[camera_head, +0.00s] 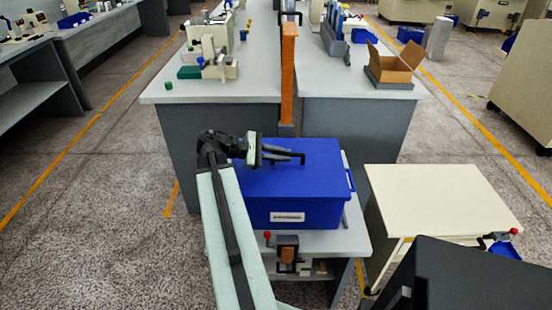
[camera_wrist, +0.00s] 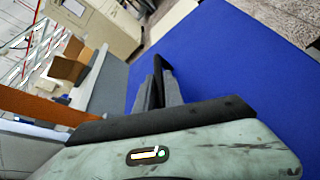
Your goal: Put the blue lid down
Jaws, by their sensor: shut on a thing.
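The blue lid (camera_head: 322,172) is level on top of a blue box (camera_head: 275,213) with a white label on its front. I see no clear gap between the lid and the box. My gripper (camera_head: 296,158) is over the lid's top, low and close to its surface. In the wrist view the lid (camera_wrist: 235,60) fills the right side as a flat blue surface. There my gripper (camera_wrist: 160,85) is shut on a dark handle of the lid, which is partly hidden by the fingers.
The box stands on a small grey table (camera_head: 330,241). An orange post (camera_head: 289,75) rises behind it at the large grey bench (camera_head: 225,90). An open carton (camera_head: 393,63) is on the bench. A cream-topped table (camera_head: 440,195) stands to the right, its top mostly bare.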

